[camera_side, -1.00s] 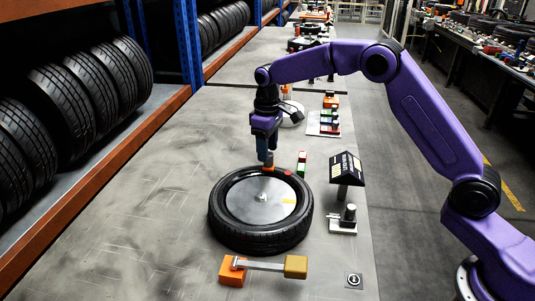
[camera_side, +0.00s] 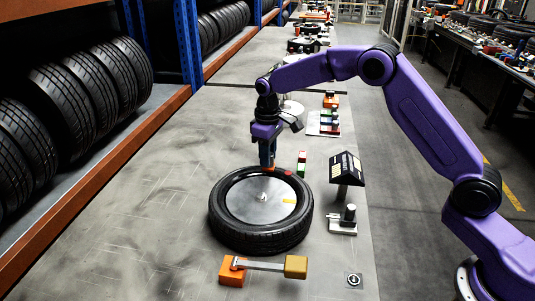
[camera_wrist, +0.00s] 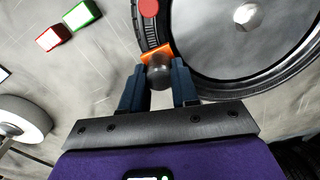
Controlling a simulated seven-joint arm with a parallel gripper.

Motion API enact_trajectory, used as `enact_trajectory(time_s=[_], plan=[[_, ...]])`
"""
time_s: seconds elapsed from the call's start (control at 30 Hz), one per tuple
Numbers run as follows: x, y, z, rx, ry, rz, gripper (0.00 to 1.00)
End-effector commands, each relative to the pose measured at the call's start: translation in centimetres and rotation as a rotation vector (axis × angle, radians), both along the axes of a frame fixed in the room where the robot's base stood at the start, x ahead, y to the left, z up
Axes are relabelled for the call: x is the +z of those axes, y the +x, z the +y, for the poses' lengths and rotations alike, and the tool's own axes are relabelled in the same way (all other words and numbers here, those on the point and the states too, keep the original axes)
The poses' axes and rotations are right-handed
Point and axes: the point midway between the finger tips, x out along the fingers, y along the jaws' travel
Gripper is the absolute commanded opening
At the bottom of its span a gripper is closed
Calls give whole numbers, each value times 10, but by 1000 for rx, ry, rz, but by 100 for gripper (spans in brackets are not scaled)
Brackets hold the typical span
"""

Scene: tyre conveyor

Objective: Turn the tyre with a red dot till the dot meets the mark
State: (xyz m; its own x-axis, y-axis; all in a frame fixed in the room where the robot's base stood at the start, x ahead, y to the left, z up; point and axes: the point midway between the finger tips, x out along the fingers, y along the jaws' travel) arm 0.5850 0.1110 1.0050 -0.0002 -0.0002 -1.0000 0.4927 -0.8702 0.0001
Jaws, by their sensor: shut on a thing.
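The black tyre (camera_side: 230,228) lies flat on the grey table around a metal disc (camera_side: 252,205). A red dot (camera_side: 287,173) is on its far sidewall, just right of my gripper (camera_side: 268,166). In the wrist view the red dot (camera_wrist: 149,8) is at the top, above my gripper (camera_wrist: 158,85). My fingers are shut on the round metal knob (camera_wrist: 160,70) of an orange clip (camera_wrist: 154,52) at the tyre's edge. A yellow patch (camera_side: 289,201) shows on the right of the disc; I cannot tell whether it is the mark. The dot and patch are apart.
A red-and-green block pair (camera_side: 302,163) stands behind the tyre. A black sign (camera_side: 347,168) and a metal post (camera_side: 348,216) are to its right. The table's left side is clear.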

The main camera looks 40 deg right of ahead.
Motion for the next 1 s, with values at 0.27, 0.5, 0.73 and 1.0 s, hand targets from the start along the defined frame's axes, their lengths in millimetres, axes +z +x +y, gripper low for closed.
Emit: enact_trajectory(time_s=[0.27,0.5,0.73,1.0], plan=[[1,-9,-9,-107,1,0,0],[2,-28,-21,-301,1,0,0],[2,-51,-31,-520,0,0,0],[2,-78,-35,-759,0,-1,0]])
